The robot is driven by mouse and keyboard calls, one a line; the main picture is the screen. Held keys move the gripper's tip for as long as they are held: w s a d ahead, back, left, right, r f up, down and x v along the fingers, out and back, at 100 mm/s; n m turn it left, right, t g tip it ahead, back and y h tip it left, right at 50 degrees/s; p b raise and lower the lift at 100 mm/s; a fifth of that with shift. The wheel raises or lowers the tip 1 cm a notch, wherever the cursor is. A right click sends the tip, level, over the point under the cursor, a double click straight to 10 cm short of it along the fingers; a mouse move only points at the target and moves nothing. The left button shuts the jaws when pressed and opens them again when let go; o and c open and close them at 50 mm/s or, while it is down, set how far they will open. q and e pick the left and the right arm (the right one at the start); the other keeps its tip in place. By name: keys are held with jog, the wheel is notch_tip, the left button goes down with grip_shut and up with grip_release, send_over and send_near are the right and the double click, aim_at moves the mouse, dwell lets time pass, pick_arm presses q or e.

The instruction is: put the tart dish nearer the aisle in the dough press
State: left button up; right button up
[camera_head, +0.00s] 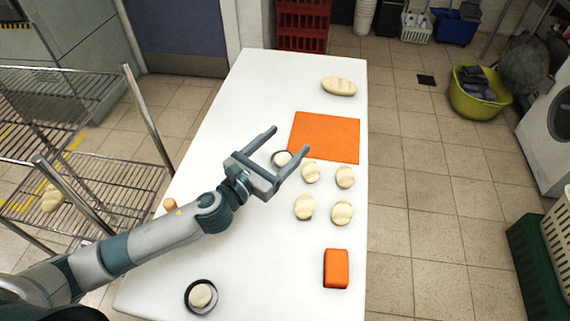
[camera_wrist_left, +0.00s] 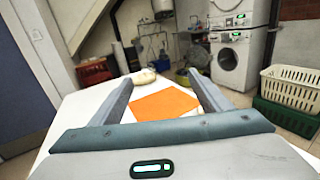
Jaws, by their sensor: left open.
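One dark-rimmed tart dish (camera_head: 274,156) with pale dough in it stands mid-table, beside the orange mat. A second tart dish (camera_head: 188,300), also with dough, stands at the table's near left. My left gripper (camera_head: 290,141) is open and empty. In the head view its two fingers frame the first dish, with the gripper seemingly above the table; the exact height is unclear. The wrist view shows both fingers (camera_wrist_left: 160,92) apart with nothing between them, and no dish. I cannot pick out a dough press for certain. My right gripper is out of view.
The white table (camera_head: 250,270) holds an orange mat (camera_head: 325,140), several dough pieces (camera_head: 304,207), a loaf (camera_head: 339,86) and an orange block (camera_head: 336,268). A wire rack (camera_head: 110,185) stands left. Tiled floor lies open to the right, with a yellow tub (camera_head: 480,103) and crates beyond.

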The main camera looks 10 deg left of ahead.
aim_at(280, 168)
pick_arm(q)
jog(key=s+a+f+n+g+y+b, duration=0.1)
jog(key=s+a+f+n+g+y, duration=0.1)
jog(key=s+a+f+y, duration=0.3)
jog(key=s+f+n+y, duration=0.1)
jog(key=s+f, duration=0.2)
jog(key=f, duration=0.1)
jog(key=shift+s+a+f+g+b, duration=0.15)
jog(key=shift+s+a+g+b, duration=0.1)
jog(key=shift+g+b, duration=0.15)
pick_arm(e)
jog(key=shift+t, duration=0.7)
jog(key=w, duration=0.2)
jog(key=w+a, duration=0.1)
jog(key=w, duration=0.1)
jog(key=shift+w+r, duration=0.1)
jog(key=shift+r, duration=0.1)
pick_arm(q)
jog(key=shift+w, duration=0.1)
